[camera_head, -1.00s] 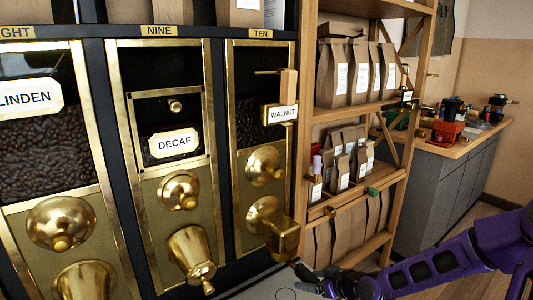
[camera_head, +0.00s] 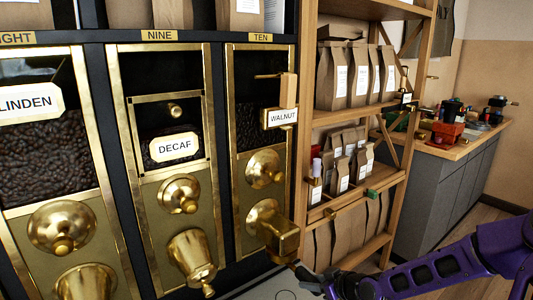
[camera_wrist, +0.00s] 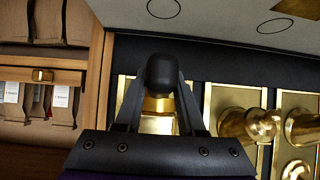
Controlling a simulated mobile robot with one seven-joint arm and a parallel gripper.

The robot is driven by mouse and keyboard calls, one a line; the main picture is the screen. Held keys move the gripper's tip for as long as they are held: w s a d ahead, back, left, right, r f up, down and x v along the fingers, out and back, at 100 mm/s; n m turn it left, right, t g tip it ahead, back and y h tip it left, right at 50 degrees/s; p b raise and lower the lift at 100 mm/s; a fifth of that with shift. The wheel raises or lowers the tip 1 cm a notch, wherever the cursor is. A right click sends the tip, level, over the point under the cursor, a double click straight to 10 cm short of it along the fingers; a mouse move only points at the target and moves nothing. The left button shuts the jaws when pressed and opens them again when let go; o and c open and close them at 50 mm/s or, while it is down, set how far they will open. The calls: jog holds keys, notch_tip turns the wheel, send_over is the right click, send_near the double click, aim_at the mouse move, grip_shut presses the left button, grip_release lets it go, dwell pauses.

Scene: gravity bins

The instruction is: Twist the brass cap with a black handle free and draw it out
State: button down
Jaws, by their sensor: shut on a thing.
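The brass cap (camera_head: 284,240) sits at the lower spout of bin TEN in the head view, against a round brass fitting. In the wrist view its black handle (camera_wrist: 160,70) stands between my two fingers, with brass (camera_wrist: 157,105) showing behind it. My gripper (camera_wrist: 160,95) is shut on this handle, one finger on each side. In the head view my gripper (camera_head: 303,270) reaches the cap from the lower right and is small and dark. How far the cap is turned cannot be told.
Bin NINE's brass spout (camera_head: 192,258) projects just left of the cap. A wooden shelf (camera_head: 375,108) with paper bags stands close on the right. A counter (camera_head: 445,165) stands farther back right. In the wrist view more brass fittings (camera_wrist: 247,125) lie to the right.

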jog(key=shift+w+d+r+n+y+p, duration=0.2)
jog(key=shift+w+d+n+y+p, duration=0.1)
jog(key=shift+p, duration=0.95)
jog(key=shift+w+n+g+y+p, duration=0.25)
jog(key=shift+n+g+p, duration=0.2)
jog(key=shift+p, duration=1.45)
jog(key=shift+w+d+p, duration=0.15)
jog(key=shift+d+p, duration=0.1)
jog(key=shift+p, duration=0.55)
jog(key=shift+w+a+f+n+g+y+b, duration=0.1)
jog(key=shift+w+f+n+g+y+b, duration=0.05)
jog(key=shift+f+n+g+y+b, duration=0.2)
jog(key=shift+w+d+r+n+g+b, duration=0.1)
jog(key=shift+w+d+n+g+b, duration=0.4)
jog(key=shift+b, duration=0.55)
jog(key=shift+w+n+y+b, duration=0.15)
jog(key=shift+n+y+b, duration=0.25)
jog(key=shift+b, duration=0.45)
jog(key=shift+w+d+r+n+g+b, duration=0.1)
jog(key=shift+w+d+n+g+b, duration=0.25)
jog(key=shift+b, duration=0.6)
